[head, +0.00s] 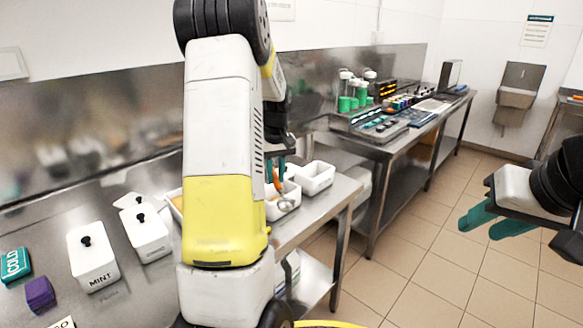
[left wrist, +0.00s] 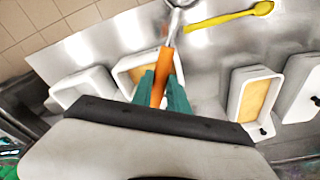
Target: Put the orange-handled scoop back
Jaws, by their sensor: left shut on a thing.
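The orange-handled scoop (left wrist: 161,72) is in my left gripper (left wrist: 163,88), whose teal fingers are closed on its handle. In the head view, the scoop (head: 287,204) has its metal bowl hanging low in front of a white tub (head: 271,211). In the left wrist view, that tub (left wrist: 119,76) with orange-tan contents lies behind the handle, and the bowl extends past its rim. I cannot tell whether the scoop touches the tub. My left gripper (head: 276,171) is partly hidden by my arm. My right gripper (head: 492,222) is open and empty over the floor at the right.
An empty white tub (head: 319,170) stands to the right.

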